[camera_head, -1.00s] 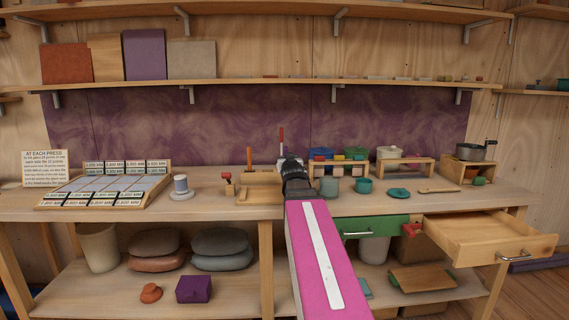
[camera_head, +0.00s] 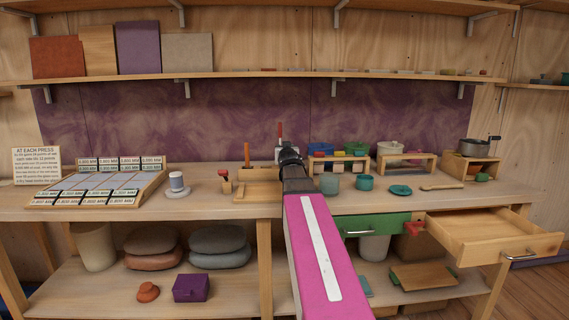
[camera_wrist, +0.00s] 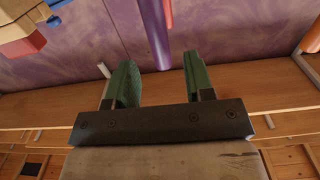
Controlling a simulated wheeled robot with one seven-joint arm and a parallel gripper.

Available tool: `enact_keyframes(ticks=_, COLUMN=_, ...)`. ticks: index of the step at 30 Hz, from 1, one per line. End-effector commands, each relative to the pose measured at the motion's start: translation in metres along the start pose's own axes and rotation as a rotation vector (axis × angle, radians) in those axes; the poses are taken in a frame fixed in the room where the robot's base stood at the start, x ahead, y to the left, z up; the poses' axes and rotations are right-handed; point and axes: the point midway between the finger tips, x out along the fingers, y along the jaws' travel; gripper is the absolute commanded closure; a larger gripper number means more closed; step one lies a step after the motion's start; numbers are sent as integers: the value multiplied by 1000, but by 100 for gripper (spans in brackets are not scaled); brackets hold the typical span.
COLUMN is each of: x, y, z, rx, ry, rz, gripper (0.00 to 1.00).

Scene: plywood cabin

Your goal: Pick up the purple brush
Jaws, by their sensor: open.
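A slim purple rod, which looks like the handle of the purple brush (camera_wrist: 154,28), comes down from the top edge in the wrist view. Its near end lies between my two green fingertips, with a gap on each side. My gripper (camera_wrist: 158,62) is open and holds nothing. In the head view my gripper (camera_head: 289,155) is dark and reaches over the back of the bench; I cannot make out the purple brush there. The brush's far end is out of the wrist picture.
A red stick (camera_head: 279,134) and an orange stick (camera_head: 247,154) stand near my gripper on the bench (camera_head: 215,205). Cups and a small rack (camera_head: 409,158) stand to the right. A drawer (camera_head: 495,240) is pulled out at the right. A shelf (camera_head: 250,76) runs above.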

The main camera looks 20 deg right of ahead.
Motion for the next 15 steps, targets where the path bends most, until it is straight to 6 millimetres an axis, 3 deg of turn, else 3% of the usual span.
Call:
enact_keyframes(ticks=7, x=38, y=-1, z=-2, rx=0, ry=0, rz=0, gripper=52)
enact_keyframes(ticks=15, x=42, y=-1, z=-1, rx=0, ry=0, rz=0, gripper=52)
